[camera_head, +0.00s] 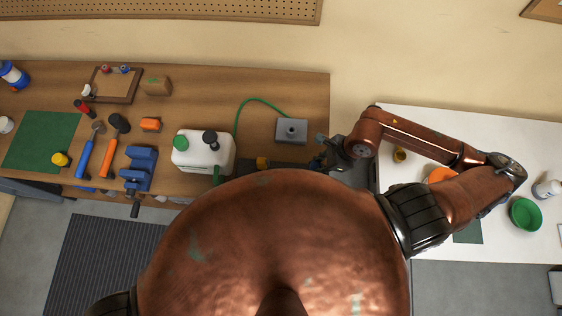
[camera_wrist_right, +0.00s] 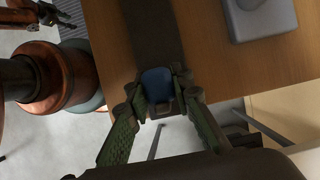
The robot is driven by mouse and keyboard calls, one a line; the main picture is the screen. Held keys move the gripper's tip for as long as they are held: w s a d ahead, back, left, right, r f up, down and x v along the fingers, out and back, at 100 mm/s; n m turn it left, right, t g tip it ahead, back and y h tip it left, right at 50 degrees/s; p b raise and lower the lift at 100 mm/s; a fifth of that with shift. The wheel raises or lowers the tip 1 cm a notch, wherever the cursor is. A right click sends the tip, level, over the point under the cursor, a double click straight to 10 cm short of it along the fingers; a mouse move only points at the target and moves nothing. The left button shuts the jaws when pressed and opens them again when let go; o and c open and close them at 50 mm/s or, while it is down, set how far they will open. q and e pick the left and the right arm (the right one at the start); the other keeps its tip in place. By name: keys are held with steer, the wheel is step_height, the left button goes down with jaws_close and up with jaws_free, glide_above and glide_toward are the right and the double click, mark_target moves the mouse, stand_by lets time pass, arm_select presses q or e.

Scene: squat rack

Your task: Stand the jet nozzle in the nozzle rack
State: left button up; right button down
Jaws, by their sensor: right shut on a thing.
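My right gripper (camera_head: 327,152) is at the right end of the wooden bench in the head view. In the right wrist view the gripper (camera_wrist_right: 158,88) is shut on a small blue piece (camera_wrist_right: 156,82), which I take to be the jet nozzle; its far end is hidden. A grey block with a round feature on top (camera_head: 291,130), perhaps the nozzle rack, stands on the bench left of the gripper. The block also shows in the right wrist view (camera_wrist_right: 260,18), apart from the blue piece. My left gripper (camera_wrist_right: 52,14) seems to show at the wrist view's top left corner, its jaws unclear.
A white jug (camera_head: 203,153) and a green hose (camera_head: 250,106) are left of the grey block. A dark strip (camera_wrist_right: 152,35) lies on the bench by the held piece. A blue vise (camera_head: 138,168) and several tools are farther left. A white table (camera_head: 420,118) stands right, beyond a gap.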

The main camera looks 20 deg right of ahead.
steer(key=shift+f, duration=0.15)
steer(key=c, duration=1.6)
jaws_free()
steer(key=shift+o, duration=0.4)
steer(key=o, duration=0.3)
steer(key=shift+o, duration=0.6)
steer(key=shift+o, duration=1.4)
steer(key=o, duration=0.4)
